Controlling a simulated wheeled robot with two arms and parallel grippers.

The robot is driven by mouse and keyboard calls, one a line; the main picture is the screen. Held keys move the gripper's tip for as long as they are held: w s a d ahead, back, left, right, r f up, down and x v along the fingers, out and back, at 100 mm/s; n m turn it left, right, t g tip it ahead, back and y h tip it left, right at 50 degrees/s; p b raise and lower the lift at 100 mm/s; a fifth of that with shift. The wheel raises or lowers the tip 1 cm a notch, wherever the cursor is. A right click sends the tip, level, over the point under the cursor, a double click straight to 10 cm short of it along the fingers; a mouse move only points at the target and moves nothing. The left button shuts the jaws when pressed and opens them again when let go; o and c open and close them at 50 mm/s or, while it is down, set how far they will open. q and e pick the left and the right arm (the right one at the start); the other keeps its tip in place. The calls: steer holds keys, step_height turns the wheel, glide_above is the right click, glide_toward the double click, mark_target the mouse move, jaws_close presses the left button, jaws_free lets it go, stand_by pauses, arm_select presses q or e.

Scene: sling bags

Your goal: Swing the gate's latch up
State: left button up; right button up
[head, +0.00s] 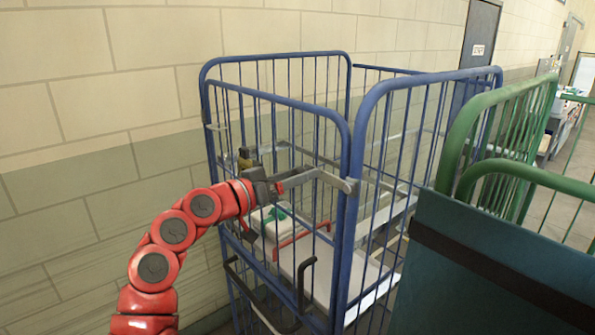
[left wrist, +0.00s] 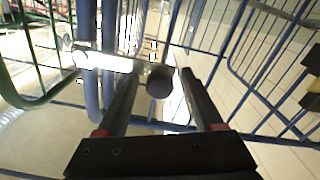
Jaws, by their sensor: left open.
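The latch is a grey metal bar (head: 340,183) across the corner post of the blue cage trolley's gate (head: 283,104) in the head view. In the left wrist view the pale latch bar (left wrist: 108,62) runs in from the left and ends in a dark round knob (left wrist: 160,83). My left gripper (head: 304,177) reaches the gate at latch height. In the left wrist view its two black fingers (left wrist: 158,88) are apart, with the knob appearing between their tips. I cannot tell whether either finger touches it. My right gripper is in neither view.
Inside the blue trolley lies a white item with green on top (head: 273,220). A black handle (head: 305,283) sits lower on the gate. A green trolley (head: 515,120) and a dark teal panel (head: 490,265) stand close at right. A block wall (head: 75,140) is behind.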

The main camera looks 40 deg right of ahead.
arm_select(q)
jaws_close()
stand_by(0.3)
stand_by(1.1)
